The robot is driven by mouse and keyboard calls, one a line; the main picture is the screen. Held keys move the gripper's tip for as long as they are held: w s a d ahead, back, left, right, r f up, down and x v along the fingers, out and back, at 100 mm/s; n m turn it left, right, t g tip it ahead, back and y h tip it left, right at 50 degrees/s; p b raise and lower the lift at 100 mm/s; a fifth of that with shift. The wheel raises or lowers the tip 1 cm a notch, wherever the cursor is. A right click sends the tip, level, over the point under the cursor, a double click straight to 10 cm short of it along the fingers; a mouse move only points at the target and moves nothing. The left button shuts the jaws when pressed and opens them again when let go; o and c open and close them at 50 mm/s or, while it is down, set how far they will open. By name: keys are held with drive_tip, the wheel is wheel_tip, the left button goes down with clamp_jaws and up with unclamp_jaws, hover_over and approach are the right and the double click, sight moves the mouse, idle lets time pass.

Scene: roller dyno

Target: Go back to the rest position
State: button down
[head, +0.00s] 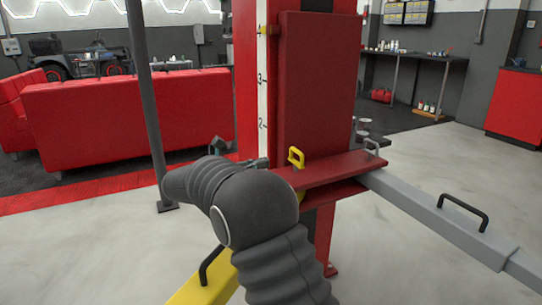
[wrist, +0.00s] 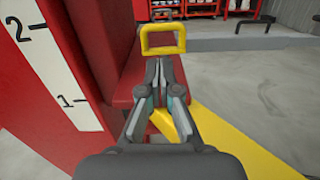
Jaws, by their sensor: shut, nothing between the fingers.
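My gripper (wrist: 161,63) is shut and empty, its two fingertips together in the wrist view. Just beyond the fingertips is a yellow handle (wrist: 143,42) on a dark red carriage (wrist: 117,88); I cannot tell whether they touch. In the head view the yellow handle (head: 297,152) stands upright on the red carriage (head: 330,170) of the lift column. My gripper (head: 260,163) shows only in part there, at the carriage's left edge, mostly hidden behind my dark arm.
A white scale (head: 262,80) runs up the red column. A grey lift arm (head: 430,212) with a black handle reaches right, and a yellow arm (head: 205,290) lies low in front. A grey pole (head: 150,110) stands left, before a red sofa (head: 125,115). Floor at right is open.

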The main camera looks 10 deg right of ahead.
drive_tip(key=shift+v, duration=0.85)
drive_tip(key=shift+f, duration=0.1)
drive_tip(key=shift+d, duration=0.1)
drive_tip(key=s+d+f+m+g+y, duration=0.15)
drive_tip(key=s+d+m+y, duration=0.25)
drive_tip(key=s+d, duration=0.45)
drive_tip(key=s+d+m+g+y, duration=0.2)
drive_tip(key=s+d+m+y, duration=0.3)
drive_tip(key=s, duration=0.6)
drive_tip(key=s+a+f+m+t+y, duration=0.1)
drive_tip(key=s+a+f+m+y, duration=0.1)
drive_tip(key=s, duration=0.4)
drive_tip(key=s+a+f+m+t+y, duration=0.1)
drive_tip(key=s+f+m+y, duration=0.1)
drive_tip(key=s+m+y, duration=0.2)
drive_tip(key=s+a+f+m+t+y, duration=0.2)
drive_tip(key=s+m, duration=0.4)
drive_tip(key=s, duration=0.2)
drive_tip(key=shift+s+a+f+y, duration=0.35)
drive_tip(key=shift+s+y, duration=0.05)
